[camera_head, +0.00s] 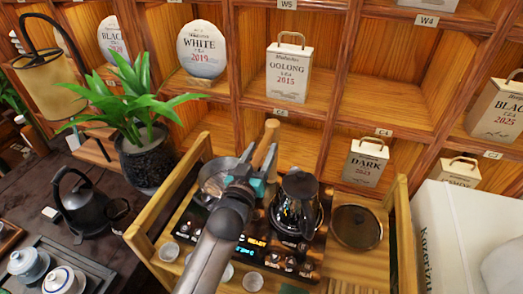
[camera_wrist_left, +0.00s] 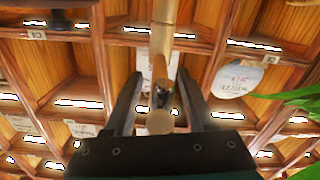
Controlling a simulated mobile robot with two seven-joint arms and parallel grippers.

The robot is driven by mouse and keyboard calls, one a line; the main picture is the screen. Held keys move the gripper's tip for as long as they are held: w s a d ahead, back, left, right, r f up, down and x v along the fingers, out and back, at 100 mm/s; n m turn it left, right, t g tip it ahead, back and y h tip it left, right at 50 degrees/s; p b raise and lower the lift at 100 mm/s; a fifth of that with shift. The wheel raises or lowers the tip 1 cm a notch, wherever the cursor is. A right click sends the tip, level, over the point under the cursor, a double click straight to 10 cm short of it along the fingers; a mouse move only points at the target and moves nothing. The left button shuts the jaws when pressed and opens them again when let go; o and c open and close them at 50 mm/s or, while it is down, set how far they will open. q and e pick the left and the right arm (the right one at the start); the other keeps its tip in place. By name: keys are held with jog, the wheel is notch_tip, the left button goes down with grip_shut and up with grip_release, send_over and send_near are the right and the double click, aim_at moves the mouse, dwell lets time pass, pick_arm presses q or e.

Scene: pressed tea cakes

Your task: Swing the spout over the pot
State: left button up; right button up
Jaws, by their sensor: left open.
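The bamboo spout (camera_head: 269,138) stands at the middle of the wooden tea cart in the head view. In the left wrist view the spout (camera_wrist_left: 164,38) comes down from the top edge, between the two fingers. My left gripper (camera_head: 259,168) is open, with its fingers on either side of the bamboo; I cannot tell whether they touch it. The dark pot (camera_head: 297,212) with a black lid sits on the cart's control unit, just right of my gripper. A metal basin (camera_head: 213,178) is left of the gripper, partly hidden by my arm. My right gripper is not in view.
A round dark tray (camera_head: 356,227) lies on the cart right of the pot. A potted plant (camera_head: 146,155) and a black kettle (camera_head: 82,205) stand left. A shelf of tea packages, including Oolong (camera_head: 288,72), rises behind. A white box (camera_head: 455,235) is at right.

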pick_arm(q)
jog(key=shift+w+d, duration=0.1)
jog(key=shift+w, duration=0.2)
grip_shut()
dwell(0.4)
dwell(1.0)
